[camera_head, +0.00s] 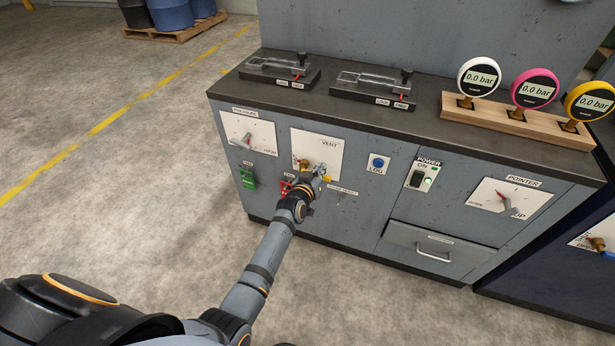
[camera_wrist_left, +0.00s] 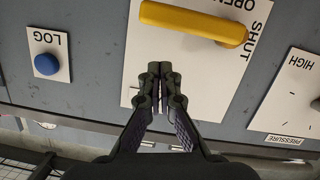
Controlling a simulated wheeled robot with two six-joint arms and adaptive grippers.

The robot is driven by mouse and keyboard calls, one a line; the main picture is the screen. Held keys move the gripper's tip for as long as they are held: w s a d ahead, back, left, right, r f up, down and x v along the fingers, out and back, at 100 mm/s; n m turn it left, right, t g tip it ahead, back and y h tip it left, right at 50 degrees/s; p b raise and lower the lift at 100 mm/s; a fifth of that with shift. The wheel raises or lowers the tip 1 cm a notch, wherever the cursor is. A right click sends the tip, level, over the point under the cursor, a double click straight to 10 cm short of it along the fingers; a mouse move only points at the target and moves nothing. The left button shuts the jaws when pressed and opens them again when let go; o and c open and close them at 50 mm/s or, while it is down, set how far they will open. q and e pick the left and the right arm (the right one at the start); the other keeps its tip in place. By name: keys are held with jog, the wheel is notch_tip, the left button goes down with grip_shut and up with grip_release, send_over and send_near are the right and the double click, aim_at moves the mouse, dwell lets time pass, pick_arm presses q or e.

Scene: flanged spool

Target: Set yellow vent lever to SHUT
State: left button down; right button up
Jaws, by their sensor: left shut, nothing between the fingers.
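The yellow vent lever (camera_wrist_left: 195,22) lies nearly level across the top of the left wrist view, on a white plate (camera_wrist_left: 135,70). The word SHUT stands beside its right end, and OPEN is partly cut off above it. In the head view my gripper hides most of the lever; a small yellow part (camera_head: 327,178) shows on the VENT plate (camera_head: 328,146), right of a brass fitting (camera_head: 299,163). My left gripper (camera_head: 318,172) is shut and empty in front of the plate. Its fingertips (camera_wrist_left: 160,68) appear below the lever in the wrist view, apart from it. My right gripper is not in view.
A blue LOG button (camera_head: 377,163) and a POWER switch (camera_head: 418,178) sit right of the vent plate. Round gauges stand on the cabinet top.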

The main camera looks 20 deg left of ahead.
pick_arm(q)
jog(key=d+v, duration=0.1)
jog(key=v, duration=0.9)
jog(key=shift+a+r+p, duration=0.25)
jog(key=shift+r+p, duration=0.05)
jog(key=shift+r, duration=0.1)
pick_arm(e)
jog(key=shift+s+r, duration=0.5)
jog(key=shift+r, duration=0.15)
pick_arm(q)
jog(key=shift+f, duration=0.1)
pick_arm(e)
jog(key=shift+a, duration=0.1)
